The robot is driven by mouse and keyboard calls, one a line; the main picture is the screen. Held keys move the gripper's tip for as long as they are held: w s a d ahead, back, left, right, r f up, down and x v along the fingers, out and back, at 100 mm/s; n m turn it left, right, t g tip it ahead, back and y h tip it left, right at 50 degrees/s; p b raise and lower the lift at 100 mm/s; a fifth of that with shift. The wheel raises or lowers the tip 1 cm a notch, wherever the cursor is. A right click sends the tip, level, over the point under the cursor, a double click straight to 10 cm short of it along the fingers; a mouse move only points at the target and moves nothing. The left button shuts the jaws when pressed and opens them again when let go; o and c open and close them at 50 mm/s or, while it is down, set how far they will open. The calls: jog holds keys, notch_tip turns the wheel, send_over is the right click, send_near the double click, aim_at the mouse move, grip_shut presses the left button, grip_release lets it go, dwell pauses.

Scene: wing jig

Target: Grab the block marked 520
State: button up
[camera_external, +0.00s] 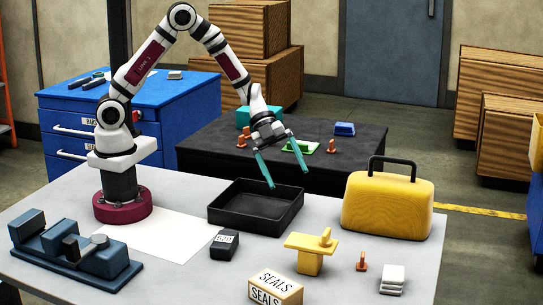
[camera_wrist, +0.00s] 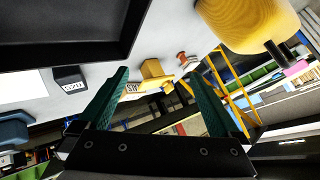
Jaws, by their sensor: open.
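The block marked 520 (camera_external: 224,244) is a small dark block with a white label on the light table, just in front of the black tray. It also shows in the wrist view (camera_wrist: 70,80), left of my fingers, with its label readable. My gripper (camera_external: 284,172) has two teal fingers spread apart with nothing between them. It hangs above the black tray (camera_external: 285,222), higher than the block and to its right. In the wrist view my gripper's fingers (camera_wrist: 160,95) show at left and right, apart from the block.
A yellow case (camera_external: 388,207) stands at the right. A yellow T-shaped piece (camera_external: 309,262), a SEALS box (camera_external: 275,288), an orange piece (camera_external: 361,262) and white stacked pads (camera_external: 392,279) are near the front. A blue-grey vise (camera_external: 75,252) lies at the left. White paper (camera_external: 165,238) lies left of the block.

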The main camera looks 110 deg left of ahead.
aim_at(225, 237)
jog(key=s+d+f+g+h, duration=0.1)
jog(key=s+h, duration=0.1)
jog(key=s, duration=0.2)
jog(key=s+d+f+g+h, duration=0.1)
jog(key=s+f+g+h, duration=0.1)
jog(key=s, duration=0.1)
jog(key=s+d+f+g+h, duration=0.2)
jog(key=s+h, duration=0.1)
jog(key=s, duration=0.1)
jog(key=shift+s+f+m, duration=0.2)
jog(key=shift+s+m, duration=0.1)
jog(key=x, duration=1)
jog(key=r+x, duration=0.1)
jog(key=x, duration=0.3)
jog(key=shift+w+d+f, duration=0.2)
jog(key=shift+w+d, duration=0.15)
jog(key=shift+d, duration=0.15)
grip_shut()
